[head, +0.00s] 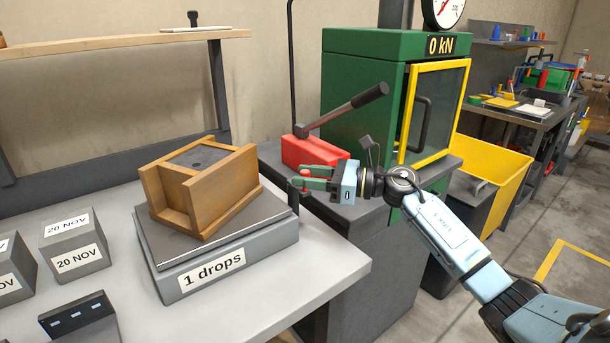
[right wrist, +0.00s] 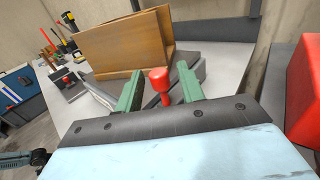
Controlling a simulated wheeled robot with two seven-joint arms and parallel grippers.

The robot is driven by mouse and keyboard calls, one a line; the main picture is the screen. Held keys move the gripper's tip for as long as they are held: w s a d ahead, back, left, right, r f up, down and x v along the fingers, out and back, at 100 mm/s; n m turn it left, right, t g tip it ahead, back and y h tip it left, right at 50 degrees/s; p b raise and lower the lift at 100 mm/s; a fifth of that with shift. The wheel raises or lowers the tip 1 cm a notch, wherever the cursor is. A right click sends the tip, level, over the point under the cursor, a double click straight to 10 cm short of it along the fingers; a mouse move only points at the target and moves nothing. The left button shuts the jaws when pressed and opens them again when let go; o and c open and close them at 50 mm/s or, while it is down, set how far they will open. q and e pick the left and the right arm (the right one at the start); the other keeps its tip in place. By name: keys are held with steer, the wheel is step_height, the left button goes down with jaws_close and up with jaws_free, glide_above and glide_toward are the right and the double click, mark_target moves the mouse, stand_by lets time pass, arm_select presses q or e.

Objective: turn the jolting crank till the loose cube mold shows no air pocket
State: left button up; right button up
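The wooden cube mold (head: 213,194) sits on the dark top plate of the jolting table (head: 235,262), turned at an angle to it. Grey concrete (head: 200,157) fills the mold, with a small darker patch on its surface. The table's label (head: 212,269) reads "1 drops". My right gripper (head: 302,178) is at the table's right side. In the right wrist view its green fingers (right wrist: 158,90) are apart, with the crank's red knob (right wrist: 160,80) between them. Narrow gaps show beside the knob. The mold also shows behind it (right wrist: 128,46). My left gripper is not clearly in view.
Labelled grey cubes (head: 75,241) stand on the bench at left. A red device with a lever (head: 314,150) and a green press (head: 365,90) reading "0 kN" stand right of the bench. A yellow bin (head: 495,165) is farther right.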

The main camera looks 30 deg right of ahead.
steer(key=shift+w+a, duration=0.25)
steer(key=shift+w, duration=0.05)
steer(key=shift+c, duration=0.3)
steer(key=c, duration=0.7)
jaws_close()
